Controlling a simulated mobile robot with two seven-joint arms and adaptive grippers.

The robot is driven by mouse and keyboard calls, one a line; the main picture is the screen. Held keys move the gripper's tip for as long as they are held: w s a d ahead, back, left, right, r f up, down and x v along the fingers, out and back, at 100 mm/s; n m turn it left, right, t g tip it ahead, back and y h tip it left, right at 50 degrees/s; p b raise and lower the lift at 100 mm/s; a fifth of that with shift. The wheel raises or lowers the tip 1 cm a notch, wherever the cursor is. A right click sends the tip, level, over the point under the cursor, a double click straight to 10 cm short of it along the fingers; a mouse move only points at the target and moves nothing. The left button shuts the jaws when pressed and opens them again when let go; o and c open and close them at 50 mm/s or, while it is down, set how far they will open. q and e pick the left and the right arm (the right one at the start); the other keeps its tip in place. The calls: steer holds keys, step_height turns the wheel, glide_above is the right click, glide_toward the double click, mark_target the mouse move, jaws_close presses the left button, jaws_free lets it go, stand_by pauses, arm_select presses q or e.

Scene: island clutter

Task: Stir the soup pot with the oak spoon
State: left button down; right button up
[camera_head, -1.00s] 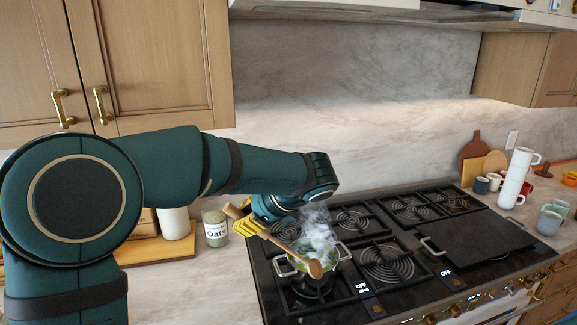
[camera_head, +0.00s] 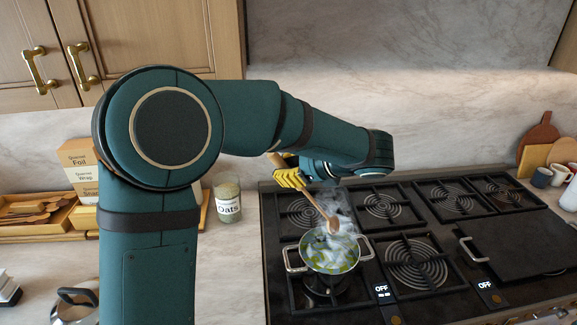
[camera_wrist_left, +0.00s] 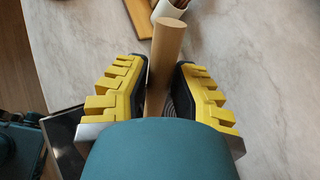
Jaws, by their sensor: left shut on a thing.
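The oak spoon (camera_head: 318,204) is held in my left gripper (camera_head: 290,177), which is shut on its handle. Its bowl end points down toward the soup pot (camera_head: 329,253) and appears above the soup, though steam blurs the gap. The pot is metal with two side handles, holds greenish soup and stands on the front left burner. In the left wrist view the spoon handle (camera_wrist_left: 166,58) stands between the yellow fingers of the left gripper (camera_wrist_left: 160,92). My right gripper is not in view.
A jar of oats (camera_head: 228,199) stands left of the stove (camera_head: 420,268). Wooden utensils lie in a tray (camera_head: 12,231) at the far left, near boxes (camera_head: 80,160). A kettle (camera_head: 74,306) is at the lower left.

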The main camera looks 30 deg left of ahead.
arm_select(q)
steer(key=shift+a+f, duration=0.25)
steer(key=shift+a, duration=0.05)
steer(key=s+a+f+b, duration=0.4)
steer(key=a+f, duration=0.1)
steer(key=w+d+f+b, duration=0.4)
steer(key=d+f, duration=0.1)
steer(key=f, duration=0.4)
steer(key=shift+d, duration=0.25)
stand_by(1.2)
steer(key=shift+w, duration=0.15)
